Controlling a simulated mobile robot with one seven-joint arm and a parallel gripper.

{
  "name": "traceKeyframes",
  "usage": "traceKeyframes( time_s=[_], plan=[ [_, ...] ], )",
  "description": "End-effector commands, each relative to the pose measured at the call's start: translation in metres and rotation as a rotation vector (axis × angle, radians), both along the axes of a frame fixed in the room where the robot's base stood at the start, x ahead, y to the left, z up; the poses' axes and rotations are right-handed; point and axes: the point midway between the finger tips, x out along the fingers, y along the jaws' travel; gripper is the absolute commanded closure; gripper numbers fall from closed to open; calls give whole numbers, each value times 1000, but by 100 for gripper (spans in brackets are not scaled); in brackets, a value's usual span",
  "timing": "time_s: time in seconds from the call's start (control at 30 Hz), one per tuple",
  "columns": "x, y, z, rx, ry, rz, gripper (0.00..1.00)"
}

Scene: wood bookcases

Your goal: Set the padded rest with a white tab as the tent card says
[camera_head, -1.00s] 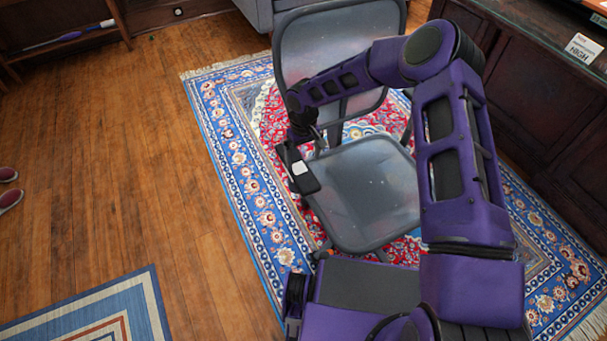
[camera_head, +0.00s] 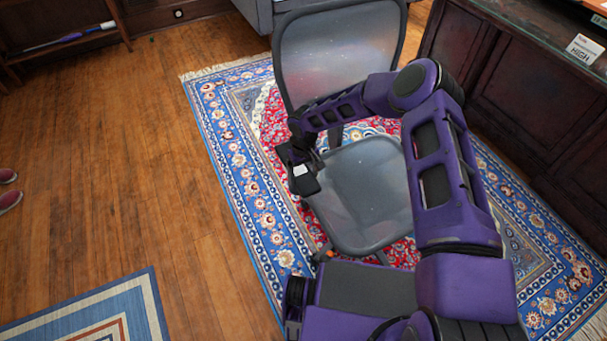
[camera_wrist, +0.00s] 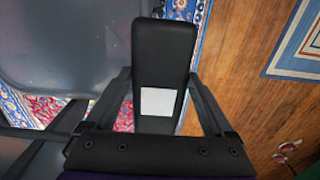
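The padded rest (camera_head: 304,183) is the black arm pad of a grey office chair (camera_head: 365,195), with a white tab (camera_head: 301,170) on top. In the wrist view the padded rest (camera_wrist: 164,55) runs away between my fingers, its white tab (camera_wrist: 158,102) facing me. My gripper (camera_wrist: 161,75) is spread around the pad, one finger along each side, tips close to its edges; contact is not clear. In the head view my gripper (camera_head: 300,152) is at the pad's back end, partly hidden. The tent card (camera_head: 582,49) on the dark cabinet reads HIGH.
The chair stands on a blue and red patterned rug (camera_head: 240,150). A dark wood cabinet (camera_head: 530,110) is close on the right. Bare wood floor (camera_head: 120,180) lies open on the left, with a striped rug (camera_head: 90,315) at the lower left.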

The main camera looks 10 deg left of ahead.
Motion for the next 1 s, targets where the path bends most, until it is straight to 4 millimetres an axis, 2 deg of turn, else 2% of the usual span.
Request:
traceKeyframes(
  time_s=[0.03,0.3,0.4,0.57,0.83,1.0],
  plan=[
    [0,0,0,0,0,0,36],
    [0,0,0,-1,-1,0,85],
    [0,0,0,-1,-1,0,100],
    [1,0,4,-1,-2,1,100],
    [2,1,51,-2,-6,2,100],
    [1,1,66,0,-4,1,100]
  ],
)
